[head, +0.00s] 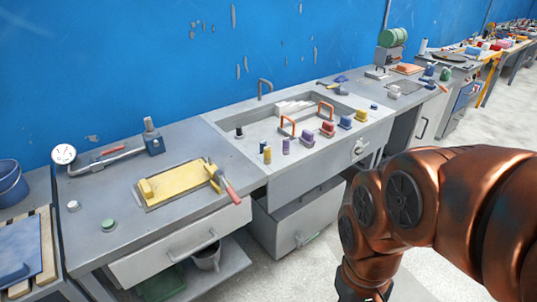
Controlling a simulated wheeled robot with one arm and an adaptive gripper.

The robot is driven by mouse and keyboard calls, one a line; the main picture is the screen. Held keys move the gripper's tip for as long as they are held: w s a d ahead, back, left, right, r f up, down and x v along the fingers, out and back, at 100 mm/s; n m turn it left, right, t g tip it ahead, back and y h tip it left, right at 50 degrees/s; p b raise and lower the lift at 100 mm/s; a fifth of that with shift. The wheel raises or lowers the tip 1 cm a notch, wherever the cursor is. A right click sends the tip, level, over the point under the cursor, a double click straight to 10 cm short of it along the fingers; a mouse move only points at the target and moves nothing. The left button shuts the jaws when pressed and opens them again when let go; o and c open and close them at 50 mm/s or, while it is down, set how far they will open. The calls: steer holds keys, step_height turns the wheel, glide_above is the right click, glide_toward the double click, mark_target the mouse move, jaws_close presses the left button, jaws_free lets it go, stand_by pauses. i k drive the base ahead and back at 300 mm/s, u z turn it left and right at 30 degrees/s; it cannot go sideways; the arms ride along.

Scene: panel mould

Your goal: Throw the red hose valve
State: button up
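A grey pipe (118,158) runs along the back of the left worktop, from a round white gauge (64,154) to a blue block (153,143) with a grey upright cylinder on top. A small red bar (111,150) shows just behind the pipe; it may be the red valve lever, but I cannot tell whether it joins the pipe. A tool with a red handle (229,190) lies at the right end of a yellow panel (177,184). My copper arm reaches down at the lower right, and my gripper is below the frame edge, well away from the pipe.
The panel lies on a grey plate. Drawers (180,252) and a cabinet (297,215) stand below. A blue bucket (10,182) is at far left. The floor in front is partly clear.

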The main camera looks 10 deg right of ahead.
mark_target(121, 147)
steer(key=u, duration=0.45)
steer(key=k, duration=0.55)
steer(key=u, duration=1.05)
steer(key=i, duration=1.1)
steer(key=z, duration=0.55)
